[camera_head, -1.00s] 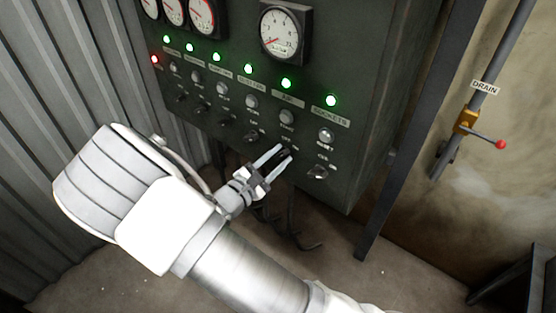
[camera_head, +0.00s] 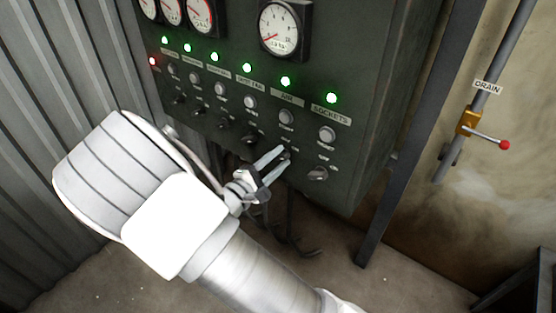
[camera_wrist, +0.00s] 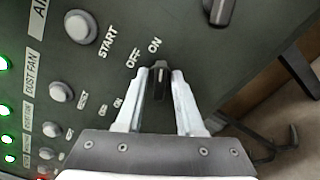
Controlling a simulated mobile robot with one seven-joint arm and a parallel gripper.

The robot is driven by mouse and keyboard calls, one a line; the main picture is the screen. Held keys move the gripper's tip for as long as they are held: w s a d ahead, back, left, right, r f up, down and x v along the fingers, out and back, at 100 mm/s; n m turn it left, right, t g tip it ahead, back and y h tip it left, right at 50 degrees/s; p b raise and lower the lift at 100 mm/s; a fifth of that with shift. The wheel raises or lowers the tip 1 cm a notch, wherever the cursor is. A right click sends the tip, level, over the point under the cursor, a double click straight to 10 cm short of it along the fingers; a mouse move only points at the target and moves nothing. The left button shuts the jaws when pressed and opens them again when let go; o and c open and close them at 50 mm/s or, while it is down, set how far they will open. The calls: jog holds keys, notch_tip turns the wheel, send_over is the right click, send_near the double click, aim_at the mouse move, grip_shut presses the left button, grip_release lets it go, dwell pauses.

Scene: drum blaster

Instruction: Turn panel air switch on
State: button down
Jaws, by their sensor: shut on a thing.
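The panel's air column is marked by the AIR label (camera_head: 287,97), a lit green light (camera_head: 285,81) above it and a round START button (camera_head: 286,117) below. My gripper (camera_head: 282,157) is at the black air switch knob under that button. The knob's upper end lies closest to ON. In the head view the fingers mostly hide the knob.
The sockets knob (camera_head: 318,174) is just right of my gripper; the dust fan knob (camera_head: 250,139) is to its left. Gauges (camera_head: 285,28) sit above. A panel leg (camera_head: 385,205) and a drain valve (camera_head: 467,122) are at right.

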jog(key=c, duration=0.8)
grip_release()
jog(key=shift+c, duration=0.2)
jog(key=shift+s+a, duration=0.1)
jog(key=p+v, duration=0.2)
jog(key=v, duration=1.5)
jog(key=shift+s+a, duration=0.1)
